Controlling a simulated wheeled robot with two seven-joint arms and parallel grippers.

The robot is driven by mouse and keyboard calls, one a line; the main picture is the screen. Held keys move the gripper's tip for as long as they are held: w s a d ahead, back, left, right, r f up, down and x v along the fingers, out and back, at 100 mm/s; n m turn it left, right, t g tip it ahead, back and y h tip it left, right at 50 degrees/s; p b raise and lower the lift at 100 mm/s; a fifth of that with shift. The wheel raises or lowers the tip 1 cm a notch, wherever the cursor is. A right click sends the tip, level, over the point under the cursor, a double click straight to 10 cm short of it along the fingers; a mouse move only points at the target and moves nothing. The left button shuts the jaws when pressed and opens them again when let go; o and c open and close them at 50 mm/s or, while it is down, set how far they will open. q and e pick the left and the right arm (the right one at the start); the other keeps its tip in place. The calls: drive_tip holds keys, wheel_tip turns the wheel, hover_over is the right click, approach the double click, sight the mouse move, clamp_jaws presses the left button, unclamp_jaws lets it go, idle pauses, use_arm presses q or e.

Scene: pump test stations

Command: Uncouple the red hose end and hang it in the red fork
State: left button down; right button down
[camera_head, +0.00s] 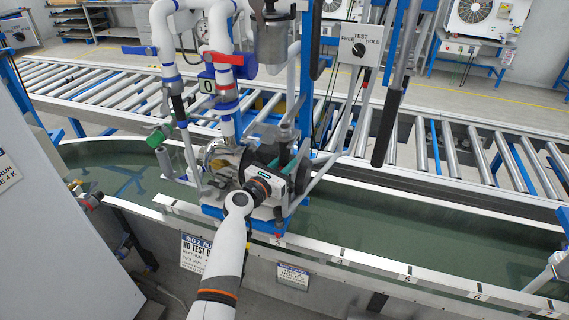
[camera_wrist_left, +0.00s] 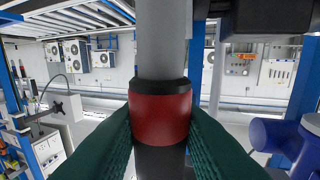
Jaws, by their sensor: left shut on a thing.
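My left gripper (camera_head: 298,172) reaches in over the tank to the pump assembly. In the left wrist view its two dark green fingers (camera_wrist_left: 160,145) are shut on the red band of the hose end (camera_wrist_left: 160,115). The hose end is a thick upright grey cylinder with a black ring above the red band and a dark part below. In the head view the held band is hidden behind the gripper and pipes, so I cannot tell whether it is still coupled. I cannot make out the red fork for certain. My right gripper is not in view.
White pipes (camera_head: 162,45) with a blue and red valve stand left of the gripper. A grey box marked TEST and HOLD (camera_head: 361,45) and hanging black-ended rods (camera_head: 387,130) are to the right. The tank (camera_head: 400,220) holds dark green liquid. A roller conveyor (camera_head: 470,125) runs behind.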

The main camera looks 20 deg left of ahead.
use_arm(q)
drive_tip(key=shift+r, duration=0.1)
drive_tip(key=c, duration=1.1)
unclamp_jaws()
drive_tip(key=shift+o, duration=0.2)
drive_tip(key=shift+s, duration=0.15)
drive_tip(key=v, duration=1.1)
drive_tip(key=shift+s+a+b, duration=0.15)
drive_tip(key=shift+s+b, duration=0.2)
drive_tip(key=shift+s, duration=0.05)
